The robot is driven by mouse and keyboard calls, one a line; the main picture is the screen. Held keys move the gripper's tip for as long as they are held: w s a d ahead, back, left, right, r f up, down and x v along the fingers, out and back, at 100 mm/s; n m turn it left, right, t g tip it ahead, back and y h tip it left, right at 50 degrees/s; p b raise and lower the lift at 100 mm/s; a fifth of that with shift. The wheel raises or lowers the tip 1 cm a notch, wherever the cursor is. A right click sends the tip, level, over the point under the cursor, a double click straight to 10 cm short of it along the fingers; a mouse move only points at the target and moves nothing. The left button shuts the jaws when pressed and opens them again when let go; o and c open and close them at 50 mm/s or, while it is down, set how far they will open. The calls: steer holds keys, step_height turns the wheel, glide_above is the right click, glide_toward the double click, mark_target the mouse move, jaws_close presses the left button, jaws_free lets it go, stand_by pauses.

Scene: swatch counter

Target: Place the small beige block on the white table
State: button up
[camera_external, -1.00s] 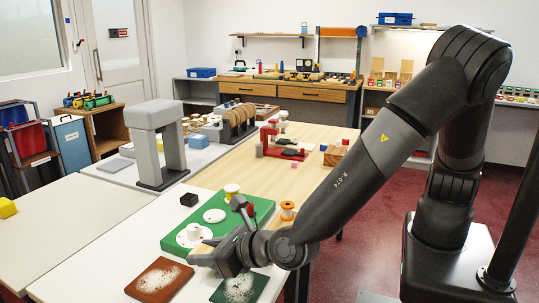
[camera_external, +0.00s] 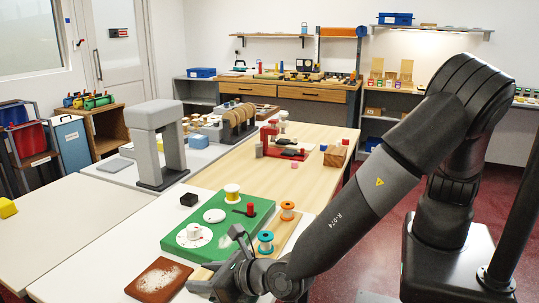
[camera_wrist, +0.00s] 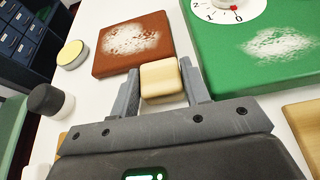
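The small beige block (camera_wrist: 162,82) is between the two fingertips of my gripper (camera_wrist: 162,90) in the wrist view, with both fingers against its sides. In the external view my gripper (camera_external: 205,285) is low over the front of the white table (camera_external: 95,277), just right of the brown board; only a bit of the beige block (camera_external: 203,273) shows there. I cannot tell whether the block touches the table.
A brown board with white powder (camera_external: 160,279) lies close to the left. A green board (camera_external: 180,247) with a white dial (camera_external: 194,236) lies behind.

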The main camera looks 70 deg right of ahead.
steer(key=shift+o, duration=0.5)
steer(key=shift+r, duration=0.15)
